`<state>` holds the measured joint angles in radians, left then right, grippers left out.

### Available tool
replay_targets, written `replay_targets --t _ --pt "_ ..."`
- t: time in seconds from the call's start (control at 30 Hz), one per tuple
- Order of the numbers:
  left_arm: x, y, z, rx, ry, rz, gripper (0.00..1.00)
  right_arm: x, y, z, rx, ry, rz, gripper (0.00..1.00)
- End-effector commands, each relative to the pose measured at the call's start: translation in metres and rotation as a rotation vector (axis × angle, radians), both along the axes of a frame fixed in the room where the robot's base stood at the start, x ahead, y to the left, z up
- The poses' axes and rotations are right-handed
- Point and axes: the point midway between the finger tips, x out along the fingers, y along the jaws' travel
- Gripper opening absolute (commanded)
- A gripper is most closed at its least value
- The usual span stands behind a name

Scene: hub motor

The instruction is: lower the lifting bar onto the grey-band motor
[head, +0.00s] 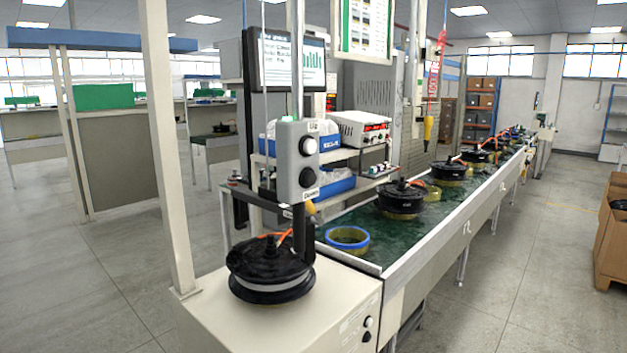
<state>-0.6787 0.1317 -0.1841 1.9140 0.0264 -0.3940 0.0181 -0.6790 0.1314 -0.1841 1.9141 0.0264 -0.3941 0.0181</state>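A black hub motor (269,272) with an orange cable and a greyish band low around its rim sits on a cream cabinet (215,318) in the near foreground. A dark upright bar (303,232) stands right behind the motor's right side; I cannot tell whether it is the lifting bar or whether it touches the motor. The upper label seems to read "Up"; the lower one is too small to read surely. Neither of my grippers is in view.
A green conveyor (375,235) runs away to the right with several black motors, the nearest one (400,199). A blue-and-yellow ring (347,238) lies at its near end. The floor (520,300) at right is clear near the conveyor.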

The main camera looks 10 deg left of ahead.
Motion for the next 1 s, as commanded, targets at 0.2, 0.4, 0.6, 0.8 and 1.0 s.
replay_targets --t 0.2,0.4,0.6,0.8,1.0 --pt "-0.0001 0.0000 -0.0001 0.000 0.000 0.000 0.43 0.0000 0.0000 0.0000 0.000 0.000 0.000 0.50" --pt "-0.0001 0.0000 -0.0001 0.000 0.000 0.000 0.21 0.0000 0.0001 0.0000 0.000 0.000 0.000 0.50" --pt "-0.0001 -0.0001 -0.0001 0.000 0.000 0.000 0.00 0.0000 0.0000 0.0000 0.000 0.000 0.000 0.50" --pt "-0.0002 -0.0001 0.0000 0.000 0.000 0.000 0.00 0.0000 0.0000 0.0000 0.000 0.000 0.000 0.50" --pt "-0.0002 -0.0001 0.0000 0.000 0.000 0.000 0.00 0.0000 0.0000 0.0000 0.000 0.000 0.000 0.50"
